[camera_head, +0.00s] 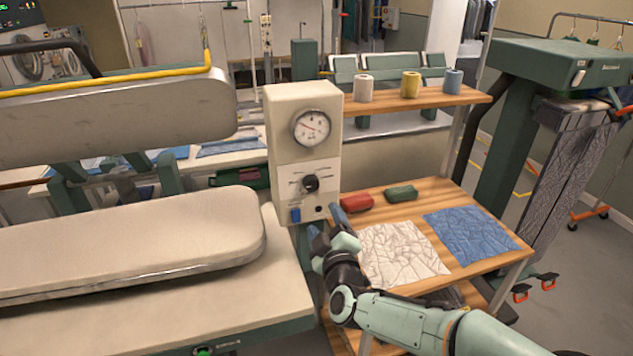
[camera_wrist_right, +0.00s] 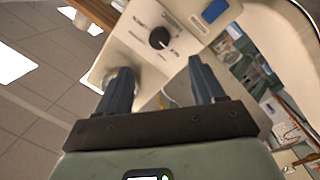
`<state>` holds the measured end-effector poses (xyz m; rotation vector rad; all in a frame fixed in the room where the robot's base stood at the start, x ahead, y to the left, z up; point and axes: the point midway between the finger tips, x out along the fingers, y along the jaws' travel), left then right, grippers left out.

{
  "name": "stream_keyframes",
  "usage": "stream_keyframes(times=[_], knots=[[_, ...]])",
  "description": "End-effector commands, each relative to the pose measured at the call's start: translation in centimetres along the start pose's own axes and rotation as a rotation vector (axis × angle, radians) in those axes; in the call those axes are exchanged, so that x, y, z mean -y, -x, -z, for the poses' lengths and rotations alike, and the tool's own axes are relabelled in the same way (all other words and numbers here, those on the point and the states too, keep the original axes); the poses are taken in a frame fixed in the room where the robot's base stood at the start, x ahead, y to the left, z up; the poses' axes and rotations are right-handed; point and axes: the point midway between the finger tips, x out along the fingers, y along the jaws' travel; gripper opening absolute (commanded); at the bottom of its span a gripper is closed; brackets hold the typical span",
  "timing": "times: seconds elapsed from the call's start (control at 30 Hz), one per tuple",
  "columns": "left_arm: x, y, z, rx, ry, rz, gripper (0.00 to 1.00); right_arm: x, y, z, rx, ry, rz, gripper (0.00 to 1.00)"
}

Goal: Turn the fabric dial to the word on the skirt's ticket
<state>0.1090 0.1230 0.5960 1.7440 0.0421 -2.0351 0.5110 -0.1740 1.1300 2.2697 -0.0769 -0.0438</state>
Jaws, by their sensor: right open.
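The black dial (camera_head: 311,183) sits on the front of a cream control box (camera_head: 279,122), below a round gauge (camera_head: 311,127). It also shows in the right wrist view (camera_wrist_right: 159,38); the marks around it are too small to read. My right gripper (camera_head: 327,226) is open and empty, below and slightly right of the dial, apart from it. In the right wrist view its two blue fingers (camera_wrist_right: 158,64) stand apart with the dial ahead between them. No ticket is readable, and I cannot tell which cloth is the skirt. My left gripper is not in view.
A blue switch (camera_head: 295,214) is below the dial. A padded ironing board (camera_head: 130,245) lies left. A wooden shelf (camera_head: 455,199) at right holds white cloth (camera_head: 403,253), blue cloth (camera_head: 470,235), and red and green items. Thread spools stand on the upper shelf (camera_head: 435,98).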

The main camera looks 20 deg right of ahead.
Motion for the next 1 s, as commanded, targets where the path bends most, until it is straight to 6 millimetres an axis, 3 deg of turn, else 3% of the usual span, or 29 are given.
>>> stream_keyframes(times=[0.17,0.5,0.7,1.0], knots=[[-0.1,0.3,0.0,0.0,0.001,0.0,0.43,-0.2,-1.5,0.2,-0.001,0.005,-0.005,0.68],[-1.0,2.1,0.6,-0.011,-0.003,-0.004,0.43,-0.3,-8.6,0.2,0.0,0.006,-0.004,0.68],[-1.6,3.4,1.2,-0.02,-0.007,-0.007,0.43,-0.3,-11.8,0.2,-0.002,0.005,-0.003,0.68],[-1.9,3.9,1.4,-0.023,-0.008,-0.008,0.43,-0.2,-13.3,0.1,-0.001,0.002,-0.003,0.68]])
